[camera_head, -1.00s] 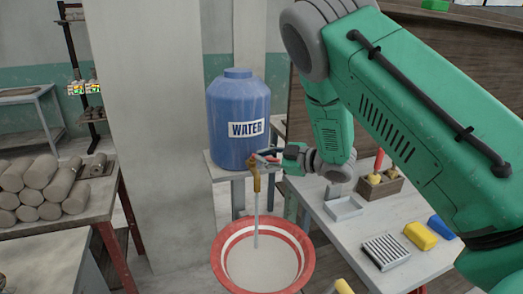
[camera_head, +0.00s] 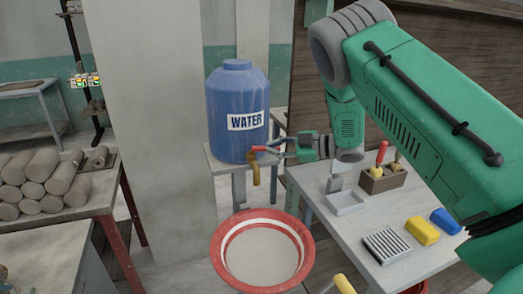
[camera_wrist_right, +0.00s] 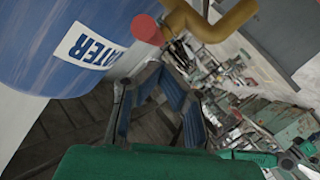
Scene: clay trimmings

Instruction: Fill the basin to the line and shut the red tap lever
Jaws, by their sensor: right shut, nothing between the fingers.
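The brass tap (camera_head: 256,172) sits at the front of the blue water barrel (camera_head: 233,100). Its red lever (camera_head: 264,149) points right, toward my right gripper. No stream shows below the spout. The red-and-white basin (camera_head: 229,244) stands under the tap; its inside looks pale, and I cannot make out the water level against a line. My right gripper (camera_head: 284,144) is shut and empty, just right of the lever. In the right wrist view the gripper fingers (camera_wrist_right: 158,78) are near the red lever end (camera_wrist_right: 146,30), with the tap (camera_wrist_right: 222,24) beyond. My left gripper is out of view.
A work table (camera_head: 325,225) on the right holds a small tray (camera_head: 345,203), a wooden tool box (camera_head: 383,180), a ribbed block (camera_head: 387,246) and yellow and blue pieces (camera_head: 422,230). A table on the left carries clay rolls (camera_head: 40,180). A pillar (camera_head: 160,130) stands left of the barrel.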

